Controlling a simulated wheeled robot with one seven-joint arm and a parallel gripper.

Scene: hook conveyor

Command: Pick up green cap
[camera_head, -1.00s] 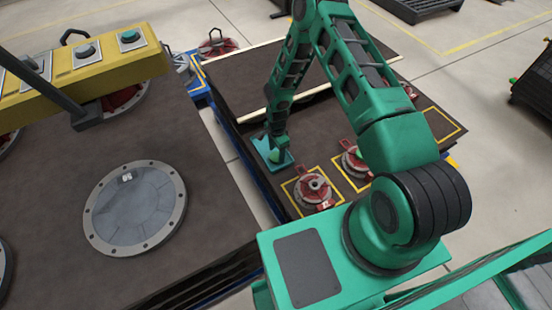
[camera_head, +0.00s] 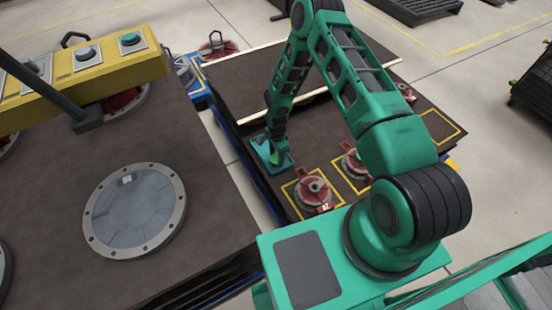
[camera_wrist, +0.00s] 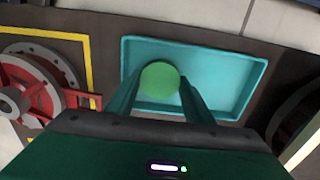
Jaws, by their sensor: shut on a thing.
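The green cap (camera_wrist: 160,78) is a round, light green disc in the wrist view, between the two fingers of my gripper (camera_wrist: 162,85). My gripper is shut on it, with a finger along each side. A shallow teal tray (camera_wrist: 225,85) lies under and behind the cap; I cannot tell whether the cap touches it. In the head view my gripper (camera_head: 277,157) is low over the teal tray (camera_head: 262,148), and a bit of green shows at its tip.
Red and grey valve-like fixtures (camera_head: 314,192) stand in yellow-outlined squares right of the tray; one (camera_wrist: 35,85) is close in the wrist view. A yellow button panel (camera_head: 90,75) and a round flanged plate (camera_head: 135,210) are at left. The dark tabletop (camera_head: 235,70) behind is mostly bare.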

